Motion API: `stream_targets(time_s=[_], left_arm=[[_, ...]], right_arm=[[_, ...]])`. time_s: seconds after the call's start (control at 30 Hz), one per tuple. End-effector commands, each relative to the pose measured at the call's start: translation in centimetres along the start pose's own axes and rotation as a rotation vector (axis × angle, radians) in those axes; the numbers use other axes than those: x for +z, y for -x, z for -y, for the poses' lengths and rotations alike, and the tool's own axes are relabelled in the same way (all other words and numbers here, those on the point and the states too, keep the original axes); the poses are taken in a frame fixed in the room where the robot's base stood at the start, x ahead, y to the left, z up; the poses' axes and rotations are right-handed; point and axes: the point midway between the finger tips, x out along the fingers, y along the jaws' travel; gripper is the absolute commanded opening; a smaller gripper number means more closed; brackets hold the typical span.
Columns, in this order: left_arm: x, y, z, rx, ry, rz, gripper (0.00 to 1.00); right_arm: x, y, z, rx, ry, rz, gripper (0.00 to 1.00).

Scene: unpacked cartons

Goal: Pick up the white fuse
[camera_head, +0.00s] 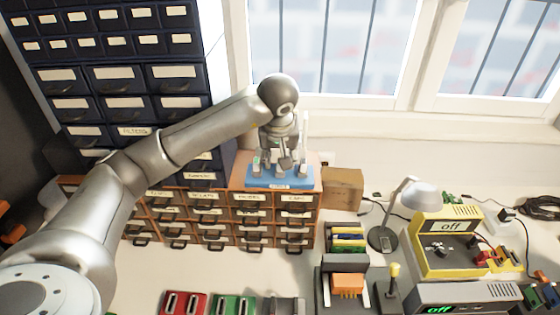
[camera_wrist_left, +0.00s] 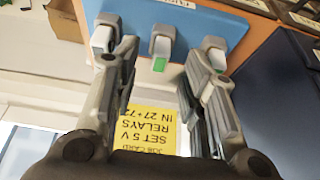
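A blue fuse board (camera_head: 280,183) stands on top of the small drawer cabinet; it also shows at the top of the left wrist view (camera_wrist_left: 190,18). Its grey holders carry small blocks. A white fuse (camera_wrist_left: 103,38) is in the left holder in that view, partly beside my finger. The middle holder has a green piece (camera_wrist_left: 159,64). The right holder has a pale block (camera_wrist_left: 218,58), partly hidden by my other finger. My right gripper is not in view.
A yellow job card (camera_wrist_left: 145,130) shows beyond the fingers in the wrist view. A cardboard box (camera_head: 343,188) stands right of the board. Tall dark drawers (camera_head: 120,80) rise at the left. A lamp (camera_head: 412,196) and a yellow meter (camera_head: 447,243) stand on the bench at right.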

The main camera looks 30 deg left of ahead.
Motion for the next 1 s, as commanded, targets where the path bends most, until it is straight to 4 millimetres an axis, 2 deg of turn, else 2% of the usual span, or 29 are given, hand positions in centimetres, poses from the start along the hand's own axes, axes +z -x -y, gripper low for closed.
stream_targets(time_s=[0.03, 0.2, 0.47, 0.77, 1.0], left_arm=[[-0.1, -0.3, 0.0, -0.001, 0.001, 0.005, 0.39], [-0.1, -2.3, 0.0, -0.001, 0.001, 0.002, 0.39], [-0.1, -2.6, 0.0, 0.001, 0.000, -0.001, 0.39], [-0.1, -2.6, 0.0, 0.001, 0.000, -0.001, 0.02], [-0.1, -2.5, 0.0, 0.001, 0.001, -0.001, 0.01]], right_arm=[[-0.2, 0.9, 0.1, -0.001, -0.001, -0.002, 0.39], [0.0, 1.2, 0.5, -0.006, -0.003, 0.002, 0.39], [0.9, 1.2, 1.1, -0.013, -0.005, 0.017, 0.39], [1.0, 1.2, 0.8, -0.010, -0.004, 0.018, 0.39], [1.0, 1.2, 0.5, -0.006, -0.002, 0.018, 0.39]])
